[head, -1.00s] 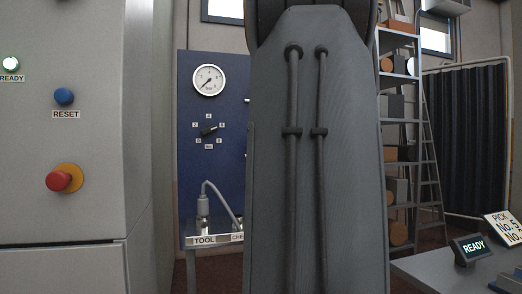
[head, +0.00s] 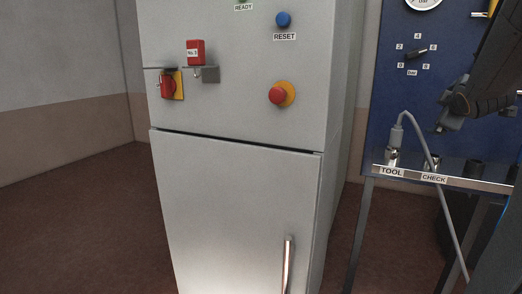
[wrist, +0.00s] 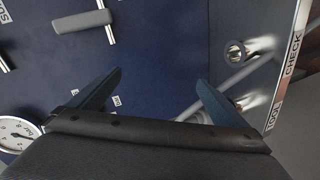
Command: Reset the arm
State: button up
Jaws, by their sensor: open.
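My arm comes in from the right edge in the head view. My gripper (head: 447,108) hangs in front of the blue panel (head: 388,105), above the tool shelf, and is small and dark there. In the wrist view its two blue-grey fingers (wrist: 160,77) stand wide apart with nothing between them. The blue RESET button (head: 283,19) is on the upper part of the grey cabinet, well to the left of my gripper.
The shelf (head: 440,182) marked TOOL and CHECK has metal sockets and a grey cable (head: 432,150). The cabinet (head: 235,200) carries a red stop button (head: 281,94), a red tag (head: 195,52) and a red rotary switch (head: 168,87). Floor at left is clear.

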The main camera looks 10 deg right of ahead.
jog(key=s+a+f+m+g+y+p, duration=0.25)
jog(key=a+f, duration=0.55)
jog(key=a, duration=0.4)
jog(key=s+a+f+m+g+y+p, duration=0.1)
jog(key=a+f+m+g+y+p, duration=0.15)
jog(key=a+f, duration=0.8)
jog(key=s+a+f+m+g+y+p, duration=0.1)
jog(key=s+a+f+g, duration=0.1)
jog(key=s+a, duration=0.8)
jog(key=s+a+f+m+g+y+p, duration=0.1)
jog(key=s+a+g, duration=0.4)
jog(key=s+a, duration=0.5)
jog(key=a+f+y, duration=0.1)
jog(key=a, duration=0.2)
jog(key=shift+f+p, duration=0.4)
jog(key=shift+s, duration=0.1)
